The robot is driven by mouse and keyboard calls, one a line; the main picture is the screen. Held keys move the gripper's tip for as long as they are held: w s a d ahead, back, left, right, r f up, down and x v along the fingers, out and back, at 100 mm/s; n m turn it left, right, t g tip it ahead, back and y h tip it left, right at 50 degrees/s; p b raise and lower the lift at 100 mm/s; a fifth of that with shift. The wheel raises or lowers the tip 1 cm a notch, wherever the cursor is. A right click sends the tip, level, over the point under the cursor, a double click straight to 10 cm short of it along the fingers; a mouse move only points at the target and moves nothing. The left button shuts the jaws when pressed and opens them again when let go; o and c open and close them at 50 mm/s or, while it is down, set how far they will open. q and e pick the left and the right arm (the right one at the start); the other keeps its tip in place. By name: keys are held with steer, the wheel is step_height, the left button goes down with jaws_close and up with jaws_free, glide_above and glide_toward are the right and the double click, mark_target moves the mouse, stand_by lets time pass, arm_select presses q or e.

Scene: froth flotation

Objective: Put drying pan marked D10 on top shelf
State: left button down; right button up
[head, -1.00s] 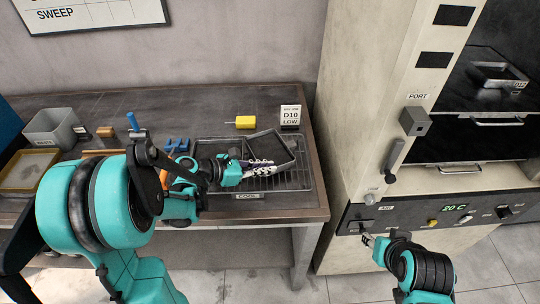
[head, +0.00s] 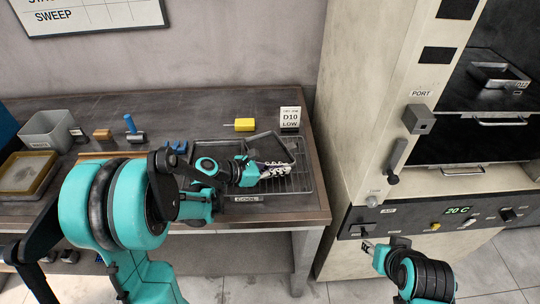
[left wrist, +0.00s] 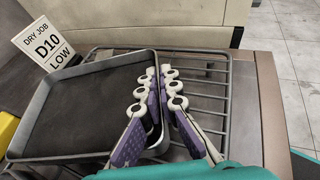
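A dark shallow pan with a grey rim (head: 262,140) lies askew on the wire rack marked COOL (head: 303,184), at the bench's right end. It also shows in the left wrist view (left wrist: 85,105); no D10 mark is readable on it. A card reading DRY JOB D10 LOW (head: 290,118) stands behind it. My left gripper (head: 288,168) is at the pan's right wall. In the left wrist view its fingers (left wrist: 160,75) are slightly apart, one on each side of that wall. My right gripper (head: 367,247) is before the oven panel; its finger gap is unclear.
The oven (head: 365,120) stands to the right, with an open dark chamber. Another pan (head: 500,75), labelled apparently D12, sits on a shelf inside. A yellow block (head: 245,125), a blue-handled tool (head: 131,125) and a grey bin (head: 48,130) are on the bench.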

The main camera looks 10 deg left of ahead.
arm_select(q)
steer(key=shift+r, duration=0.15)
step_height(320, 180, up, 4)
steer(key=p, duration=0.2)
steer(key=shift+r+p, duration=0.2)
steer(key=shift+p, duration=0.1)
steer(key=w+d+r+p, duration=0.3)
steer(key=d+r, duration=0.3)
steer(key=d, duration=0.4)
steer(key=s+a+f+n+t+y, duration=0.1)
steer(key=s+a+n+t+y, duration=0.1)
steer(key=a, duration=0.6)
steer(key=s+a+f+n+t+y, duration=0.1)
steer(key=s+a+n+t+y, duration=0.1)
steer(key=a, duration=0.7)
steer(key=s+n+y, duration=0.1)
steer(key=n+y, duration=0.1)
steer(key=n, duration=0.1)
steer(key=shift+f+t+y, duration=0.3)
steer(key=shift+f, duration=0.1)
steer(key=shift+s, duration=0.1)
